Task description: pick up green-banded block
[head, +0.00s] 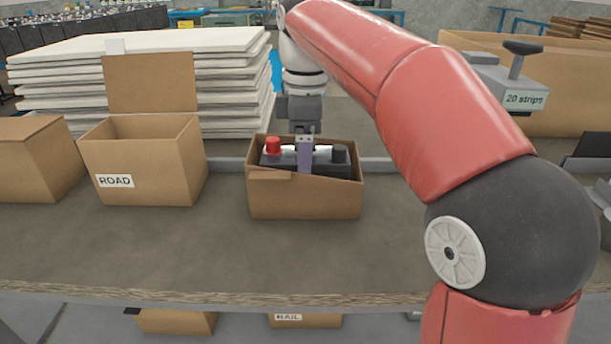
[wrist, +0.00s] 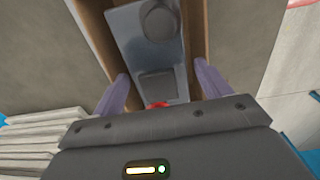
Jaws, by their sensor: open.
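An open cardboard box (head: 305,200) stands on the bench with a dark block (head: 325,168) inside it. The block has a red cap (head: 272,147) at its left end and a black cap (head: 339,153) at its right. I see no green band on it in either view. My gripper (head: 304,158) points down over the middle of the block. In the wrist view, the fingers of my gripper (wrist: 162,86) are apart, one on each side of the block's grey top (wrist: 140,50). I cannot tell whether they touch it. The block's lower part is hidden by the box.
An open box labelled ROAD (head: 145,165) stands left of the block's box, with another box (head: 30,165) beyond it. White panels (head: 60,75) are stacked behind. The bench front is clear.

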